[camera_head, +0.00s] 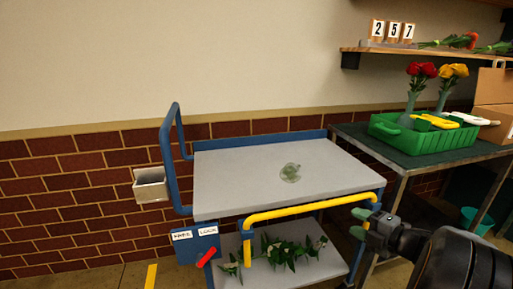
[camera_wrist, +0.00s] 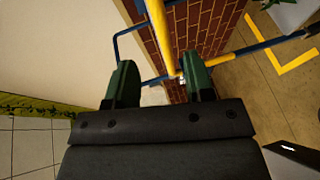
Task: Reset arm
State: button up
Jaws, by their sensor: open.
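My gripper (camera_head: 362,222) is at the lower right of the head view, beside the right end of the cart's yellow handle (camera_head: 310,204). Its two green fingers are apart. In the wrist view my gripper (camera_wrist: 160,82) is open with nothing gripped. The yellow handle (camera_wrist: 161,32) runs down toward the gap between the fingers there; I cannot tell if it touches them.
A red lever (camera_head: 206,258) sits by a sign. At right, a table (camera_head: 405,160) bears a green tray (camera_head: 425,138).

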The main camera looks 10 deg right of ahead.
jog(key=w+a+r+m+g+h+p, duration=0.1)
jog(key=w+r+m+h+p, duration=0.1)
jog(key=r+m+h+p, duration=0.65)
jog(key=w+a+r+m+h+p, duration=0.25)
jog(key=r+m+p, duration=0.35)
jog(key=r+p, duration=0.55)
jog(key=s+a+r+m+g+y+p, duration=0.2)
jog(key=s+a+r+m+g+p, duration=0.1)
jog(key=s+a, duration=0.4)
jog(key=s+a+r+m+g+y+p, duration=0.1)
jog(key=s+a+r+m+g+p, duration=0.3)
jog(key=s+a+p, duration=0.4)
jog(key=shift+s+a+r+m+g+y, duration=0.15)
jog(key=shift+s+r+m+g+y, duration=0.3)
jog(key=shift+g, duration=0.75)
jog(key=shift+w+f, duration=0.15)
jog(key=shift+c, duration=0.5)
